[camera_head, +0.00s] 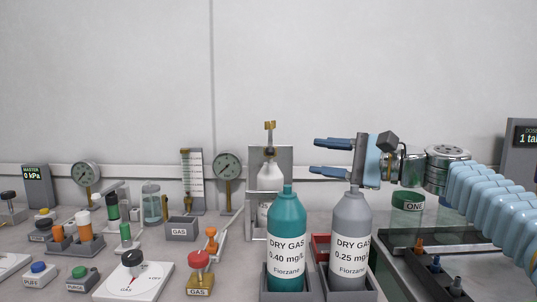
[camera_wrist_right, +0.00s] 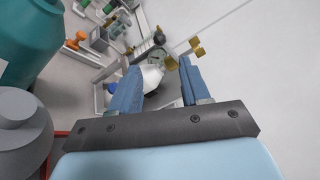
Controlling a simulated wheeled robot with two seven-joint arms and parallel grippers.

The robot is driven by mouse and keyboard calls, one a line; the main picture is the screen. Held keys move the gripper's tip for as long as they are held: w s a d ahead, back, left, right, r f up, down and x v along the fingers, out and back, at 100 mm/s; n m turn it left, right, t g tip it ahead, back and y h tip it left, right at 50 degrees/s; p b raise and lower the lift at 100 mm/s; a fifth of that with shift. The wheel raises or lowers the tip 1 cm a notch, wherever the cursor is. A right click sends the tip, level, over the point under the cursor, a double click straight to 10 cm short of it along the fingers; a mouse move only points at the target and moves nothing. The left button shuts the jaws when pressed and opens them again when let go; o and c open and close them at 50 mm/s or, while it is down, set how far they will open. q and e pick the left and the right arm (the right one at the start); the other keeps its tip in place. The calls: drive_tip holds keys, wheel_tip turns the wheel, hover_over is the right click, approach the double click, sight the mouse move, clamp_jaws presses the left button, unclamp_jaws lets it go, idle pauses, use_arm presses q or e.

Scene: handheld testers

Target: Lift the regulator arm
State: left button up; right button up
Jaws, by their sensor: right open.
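A grey stand (camera_head: 285,160) behind the teal bottle carries a white rounded piece (camera_head: 270,176) and a brass fitting (camera_head: 270,127) on top. This looks like the regulator, but I cannot tell which part is its arm. The white piece (camera_wrist_right: 152,76) and brass fitting (camera_wrist_right: 197,47) also show in the right wrist view, beyond the fingers. My right gripper (camera_head: 316,157) is open and empty, pointing left, in the air to the right of the stand. Its two blue fingers (camera_wrist_right: 160,72) are apart in the right wrist view. My left gripper is out of view.
A teal dry gas bottle (camera_head: 287,220) and a grey one (camera_head: 350,215) stand in holders at the front, below my right gripper. Gauges (camera_head: 228,167), knobs and small valves crowd the left. A green jar (camera_head: 407,203) stands at the right.

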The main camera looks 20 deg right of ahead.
sight(270, 152)
drive_tip(key=p+x, duration=0.2)
drive_tip(key=x, duration=1)
drive_tip(key=shift+w+a+p, duration=0.1)
drive_tip(key=shift+p, duration=0.2)
drive_tip(key=shift+c, duration=0.4)
clamp_jaws()
